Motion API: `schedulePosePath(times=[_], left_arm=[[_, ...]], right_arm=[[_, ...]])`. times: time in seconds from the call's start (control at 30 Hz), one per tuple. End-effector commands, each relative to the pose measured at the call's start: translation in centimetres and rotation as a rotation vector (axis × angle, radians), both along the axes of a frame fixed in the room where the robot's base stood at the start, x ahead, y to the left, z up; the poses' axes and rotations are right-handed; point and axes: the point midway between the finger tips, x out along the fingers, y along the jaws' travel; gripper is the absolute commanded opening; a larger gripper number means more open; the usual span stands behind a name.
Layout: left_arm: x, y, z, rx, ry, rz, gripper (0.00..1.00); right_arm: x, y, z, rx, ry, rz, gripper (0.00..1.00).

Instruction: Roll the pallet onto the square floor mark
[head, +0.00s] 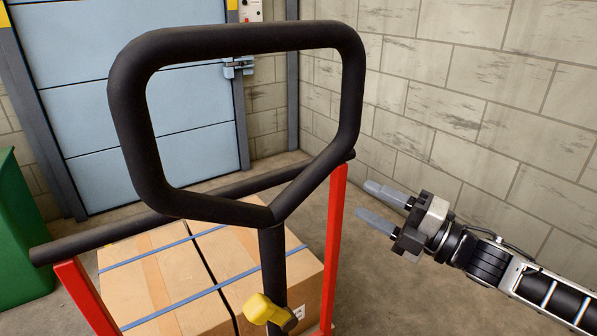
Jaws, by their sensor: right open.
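The pallet truck's black loop handle (240,38) fills the upper middle of the head view, with a yellow lever (262,309) low on its stem. Behind it stands a red frame (334,230) with a black top bar (95,238). A load of cardboard boxes (175,275) with blue straps sits beyond the bar; the pallet under it is hidden. My right gripper (375,207) is open and empty, to the right of the handle and red frame, apart from both, its fingers pointing left. My left gripper is not in view. No square floor mark shows.
A blue-grey shutter door (200,110) stands at the back left, with a control box (250,10) beside it. A block wall (460,100) runs along the right. A green container (18,235) is at the left edge. Bare concrete floor (400,300) lies right of the load.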

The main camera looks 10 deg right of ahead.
Motion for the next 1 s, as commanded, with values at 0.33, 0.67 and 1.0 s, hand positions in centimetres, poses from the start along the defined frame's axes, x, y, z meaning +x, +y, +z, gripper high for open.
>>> schedulePosePath(times=[0.33,0.67,1.0], left_arm=[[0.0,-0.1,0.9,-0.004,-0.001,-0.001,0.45],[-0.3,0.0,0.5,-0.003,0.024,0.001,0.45],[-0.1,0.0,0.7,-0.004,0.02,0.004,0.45]], right_arm=[[3.3,3.2,1.5,-0.007,-0.019,0.003,0.47],[8.2,8.2,2.7,-0.006,-0.015,0.004,0.47],[10.9,10.8,3.1,-0.008,-0.011,0.002,0.47]])
